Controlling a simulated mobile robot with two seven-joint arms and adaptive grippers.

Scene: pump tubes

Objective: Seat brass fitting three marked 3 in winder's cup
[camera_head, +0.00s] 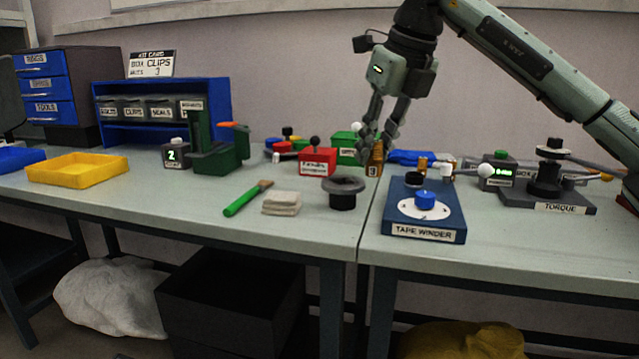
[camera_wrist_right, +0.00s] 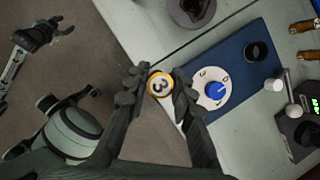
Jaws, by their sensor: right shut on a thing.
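My right gripper (camera_head: 381,148) is shut on the brass fitting marked 3 (camera_head: 374,160). The fitting is upright in the head view, just left of the tape winder's back end. The tape winder (camera_head: 425,232) is a blue board with a white dial and blue knob. Its dark round cup (camera_head: 414,180) is at the back of the board, apart from the fitting, and also shows in the wrist view (camera_wrist_right: 257,51). My left gripper (camera_wrist_right: 37,34) shows only in the wrist view; its jaws are unclear.
Other brass fittings (camera_wrist_right: 303,25) lie beyond the board beside a white-knobbed lever (camera_wrist_right: 294,111). A grey-rimmed black holder (camera_head: 343,192) stands left of the winder. A red box (camera_head: 317,162) and the torque stand (camera_head: 548,196) flank the area. The front table edge is clear.

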